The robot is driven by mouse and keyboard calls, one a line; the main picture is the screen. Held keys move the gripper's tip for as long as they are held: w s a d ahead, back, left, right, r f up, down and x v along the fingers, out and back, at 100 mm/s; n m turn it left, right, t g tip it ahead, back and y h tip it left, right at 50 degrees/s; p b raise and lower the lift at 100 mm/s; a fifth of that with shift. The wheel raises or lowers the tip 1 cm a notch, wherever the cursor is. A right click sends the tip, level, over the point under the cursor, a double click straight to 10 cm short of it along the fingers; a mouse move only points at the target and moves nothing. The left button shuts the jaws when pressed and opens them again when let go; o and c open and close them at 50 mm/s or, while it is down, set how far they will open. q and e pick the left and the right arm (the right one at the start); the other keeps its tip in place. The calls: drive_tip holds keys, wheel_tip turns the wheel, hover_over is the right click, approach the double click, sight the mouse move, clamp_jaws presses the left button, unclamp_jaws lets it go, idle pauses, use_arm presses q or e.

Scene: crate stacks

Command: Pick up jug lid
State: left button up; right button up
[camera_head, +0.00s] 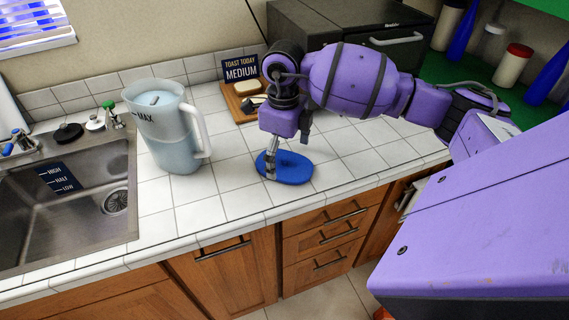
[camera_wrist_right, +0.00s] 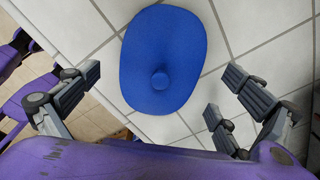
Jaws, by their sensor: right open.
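The jug lid (camera_head: 291,168) is a flat blue oval with a small round knob. It lies on the white tiled counter near the front edge. In the right wrist view the lid (camera_wrist_right: 163,50) is at the top middle, with its knob toward my gripper. My right gripper (camera_head: 271,170) points down at the lid's left part in the head view. In the wrist view my right gripper (camera_wrist_right: 160,88) is open, with its fingers spread to both sides of the lid and nothing between them touching it. The clear jug (camera_head: 168,130), marked MAX, stands to the left without a lid on top. My left gripper is not in view.
A steel sink (camera_head: 75,195) is at the left, with a card reading HIGH, HALF, LOW. A wooden board (camera_head: 240,107) and a TOAST TODAY MEDIUM sign (camera_head: 240,68) stand at the back. A dark box (camera_head: 380,45) is behind my right arm. Counter around the lid is clear.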

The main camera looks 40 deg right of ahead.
drive_tip(key=shift+s+f, duration=0.1)
drive_tip(key=shift+f, duration=0.65)
drive_tip(key=c, duration=1.2)
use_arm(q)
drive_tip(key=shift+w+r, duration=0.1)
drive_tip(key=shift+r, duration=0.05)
use_arm(e)
drive_tip(key=shift+r, duration=0.1)
